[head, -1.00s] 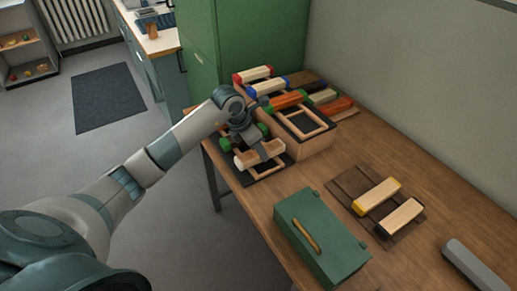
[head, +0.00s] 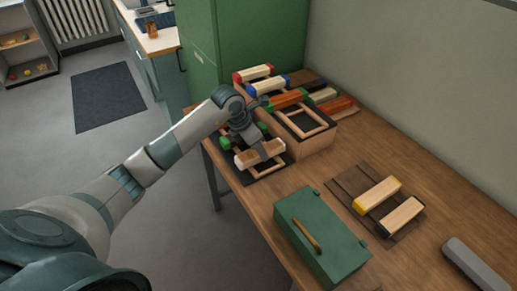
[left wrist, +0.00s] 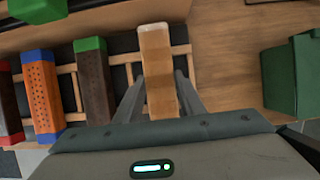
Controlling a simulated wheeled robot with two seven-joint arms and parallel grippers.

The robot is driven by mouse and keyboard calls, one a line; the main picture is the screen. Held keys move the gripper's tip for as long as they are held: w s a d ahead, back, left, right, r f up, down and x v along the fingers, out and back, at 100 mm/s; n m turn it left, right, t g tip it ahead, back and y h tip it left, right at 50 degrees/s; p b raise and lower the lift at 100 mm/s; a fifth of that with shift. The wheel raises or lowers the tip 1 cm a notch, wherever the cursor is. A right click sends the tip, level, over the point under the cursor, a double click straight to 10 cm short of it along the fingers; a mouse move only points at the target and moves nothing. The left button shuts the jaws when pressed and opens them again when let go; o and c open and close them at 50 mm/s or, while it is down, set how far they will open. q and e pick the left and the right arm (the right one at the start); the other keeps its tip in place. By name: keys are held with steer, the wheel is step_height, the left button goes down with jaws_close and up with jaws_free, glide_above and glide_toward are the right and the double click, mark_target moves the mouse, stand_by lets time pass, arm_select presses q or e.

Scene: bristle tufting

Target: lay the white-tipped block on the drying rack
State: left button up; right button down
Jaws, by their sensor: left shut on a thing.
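The white-tipped block (head: 258,154) has a tan body and is held in my left gripper (head: 262,149). In the left wrist view the block (left wrist: 158,75) stands between the two fingers, its white end pointing away. The drying rack (head: 268,172) is a pair of light wooden rails on a dark base at the table's near left edge. The block is over its front part, the right end in the left wrist view, where a rail of the rack (left wrist: 122,59) shows. I cannot tell whether block and rack touch. My right gripper is out of view.
In the left wrist view, a green-ended brown block (left wrist: 93,85), a blue-ended orange block (left wrist: 43,95) and a red-ended one lie beside the held block. A wooden box (head: 303,143) stands behind the rack. A green lidded box (head: 340,250) and a slatted board (head: 352,183) are to the right.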

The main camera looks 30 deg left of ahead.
arm_select(q)
steer(key=shift+f, duration=0.25)
steer(key=o, duration=1.6)
steer(key=shift+r+p, duration=1.65)
steer(key=shift+r, duration=1.8)
steer(key=shift+d, duration=0.15)
